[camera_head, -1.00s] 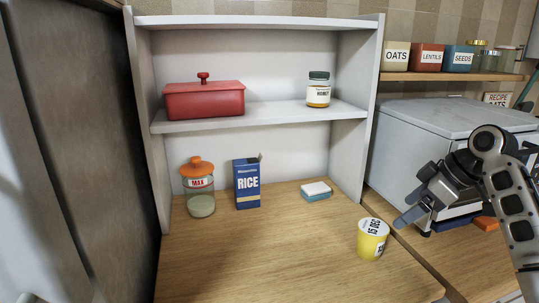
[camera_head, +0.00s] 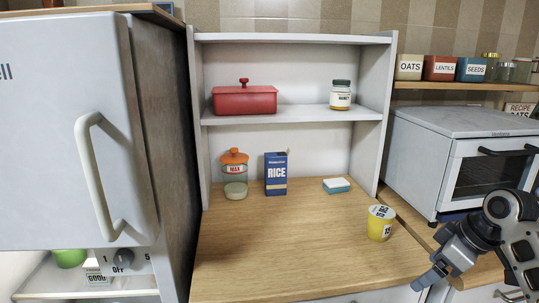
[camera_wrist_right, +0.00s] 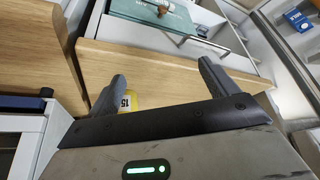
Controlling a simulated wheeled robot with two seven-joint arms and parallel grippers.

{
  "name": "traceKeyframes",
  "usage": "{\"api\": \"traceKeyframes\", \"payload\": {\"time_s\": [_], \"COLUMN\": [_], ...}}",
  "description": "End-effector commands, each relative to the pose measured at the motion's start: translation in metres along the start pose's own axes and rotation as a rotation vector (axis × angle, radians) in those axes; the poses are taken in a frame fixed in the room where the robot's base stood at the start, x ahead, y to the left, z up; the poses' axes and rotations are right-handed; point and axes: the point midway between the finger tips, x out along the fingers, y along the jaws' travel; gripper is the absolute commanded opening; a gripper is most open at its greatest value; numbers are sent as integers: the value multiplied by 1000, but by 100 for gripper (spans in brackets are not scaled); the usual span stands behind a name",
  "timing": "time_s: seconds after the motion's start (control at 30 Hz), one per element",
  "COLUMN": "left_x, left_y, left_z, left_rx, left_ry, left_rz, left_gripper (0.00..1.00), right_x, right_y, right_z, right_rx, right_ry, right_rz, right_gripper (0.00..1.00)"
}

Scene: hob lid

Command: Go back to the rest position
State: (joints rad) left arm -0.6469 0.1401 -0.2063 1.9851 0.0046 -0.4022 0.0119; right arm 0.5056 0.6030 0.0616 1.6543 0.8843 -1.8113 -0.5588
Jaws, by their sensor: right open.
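My right gripper (camera_head: 424,279) is at the lower right in the head view, in front of the worktop's front right corner and below the yellow cup. In the right wrist view its two fingers (camera_wrist_right: 162,76) are spread with nothing between them. The yellow cup (camera_head: 380,224) with a white lid stands upright on the wooden worktop (camera_head: 290,250), apart from the gripper. Part of the cup (camera_wrist_right: 130,101) shows behind one finger in the right wrist view. My left gripper is not in view.
A white fridge (camera_head: 60,130) stands at the left and an oven (camera_head: 470,150) at the right. A shelf unit holds a red box (camera_head: 245,101) and a jar (camera_head: 341,96). An orange-lidded jar (camera_head: 235,178), a rice box (camera_head: 276,175) and a sponge (camera_head: 336,186) stand on the worktop.

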Motion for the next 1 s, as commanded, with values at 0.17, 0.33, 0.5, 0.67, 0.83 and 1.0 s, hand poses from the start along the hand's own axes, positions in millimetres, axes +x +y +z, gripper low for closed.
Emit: {"api": "traceKeyframes", "payload": {"time_s": [0.17, 0.33, 0.5, 0.67, 0.83, 1.0], "left_x": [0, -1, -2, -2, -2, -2], "left_y": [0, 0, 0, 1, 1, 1], "left_z": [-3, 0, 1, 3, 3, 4], "left_rx": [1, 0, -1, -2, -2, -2], "left_ry": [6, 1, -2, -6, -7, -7], "left_rz": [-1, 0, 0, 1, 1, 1], "left_gripper": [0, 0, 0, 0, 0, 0], "right_x": [47, 94, 115, 110, 97, 80], "right_y": [-41, -106, -183, -228, -260, -282], "right_z": [26, 64, 106, 130, 148, 162], "right_rx": [31, 88, 192, 285, 379, 473], "right_ry": [-74, -140, -163, -161, -152, -142], "right_rz": [18, 52, 103, 141, 178, 217], "right_gripper": [85, 85, 85, 85, 85, 85]}}
